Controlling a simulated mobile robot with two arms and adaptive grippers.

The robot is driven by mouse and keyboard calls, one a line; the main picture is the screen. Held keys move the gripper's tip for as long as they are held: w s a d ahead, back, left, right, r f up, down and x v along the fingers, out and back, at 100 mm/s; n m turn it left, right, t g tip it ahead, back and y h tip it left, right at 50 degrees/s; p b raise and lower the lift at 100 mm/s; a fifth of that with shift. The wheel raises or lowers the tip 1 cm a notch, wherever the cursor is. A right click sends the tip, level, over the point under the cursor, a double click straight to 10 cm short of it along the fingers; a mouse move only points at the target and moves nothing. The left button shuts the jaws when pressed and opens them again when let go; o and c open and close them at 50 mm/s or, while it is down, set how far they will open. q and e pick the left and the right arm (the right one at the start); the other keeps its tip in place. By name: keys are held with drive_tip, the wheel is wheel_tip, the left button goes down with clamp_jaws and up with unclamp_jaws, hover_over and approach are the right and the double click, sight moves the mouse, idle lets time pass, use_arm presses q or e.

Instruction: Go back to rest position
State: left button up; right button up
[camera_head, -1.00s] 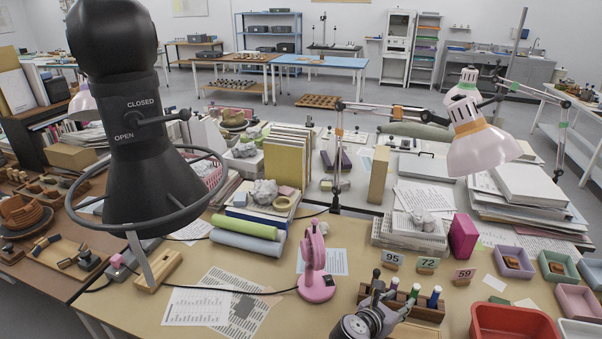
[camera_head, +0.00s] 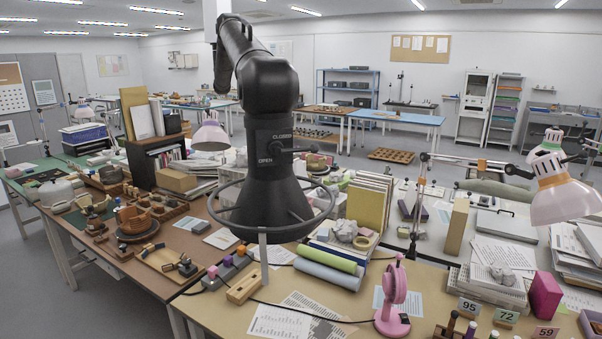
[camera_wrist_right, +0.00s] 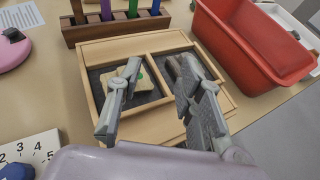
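My right gripper (camera_wrist_right: 160,66) shows in the right wrist view with its two grey fingers spread apart and nothing between them. It is over a wooden tray (camera_wrist_right: 120,48) with two dark-lined compartments. The right finger covers much of the right compartment, so I cannot tell what lies there. The head view shows neither of my grippers.
A black hood with a ring (camera_head: 272,190) hangs large over the bench in the head view. A pink fan (camera_head: 393,298) stands on the bench. In the wrist view, a red bin (camera_wrist_right: 255,45) is at the right and a wooden rack of tools (camera_wrist_right: 118,30) behind the tray.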

drive_tip(key=shift+s+a+m, duration=0.1)
drive_tip(key=shift+s+m, duration=0.3)
drive_tip(key=shift+s, duration=0.2)
drive_tip(key=shift+s+f+m+y, duration=0.2)
drive_tip(key=shift+s+m+y, duration=0.1)
drive_tip(key=shift+m, duration=0.1)
drive_tip(key=s+a+f+m+g+y, duration=0.1)
drive_tip(key=s+a+f+m+y, duration=0.15)
drive_tip(key=s+m, duration=0.35)
drive_tip(key=s+a+f+m+g+y, duration=0.1)
drive_tip(key=s+a+m+y, duration=0.2)
drive_tip(key=s+m, duration=0.35)
drive_tip(key=s+a+r+m+y, duration=0.3)
drive_tip(key=s+a+m, duration=0.1)
drive_tip(key=s+a, duration=0.2)
drive_tip(key=s+a+r+m+y, duration=0.2)
drive_tip(key=s+a+m+y, duration=0.15)
drive_tip(key=s+a, duration=0.2)
wheel_tip(320, 180, down, 26)
drive_tip(key=s+g, duration=0.1)
drive_tip(key=g, duration=0.1)
drive_tip(key=s+d+f, duration=0.1)
drive_tip(key=s+f, duration=0.7)
drive_tip(key=f, duration=0.1)
drive_tip(key=s+d+f+g+b, duration=0.1)
drive_tip(key=s+d+f, duration=0.1)
drive_tip(key=s+f, duration=0.7)
drive_tip(key=shift+s+d+n+h, duration=0.25)
drive_tip(key=shift+d+n+h, duration=0.05)
drive_tip(key=shift+h, duration=0.1)
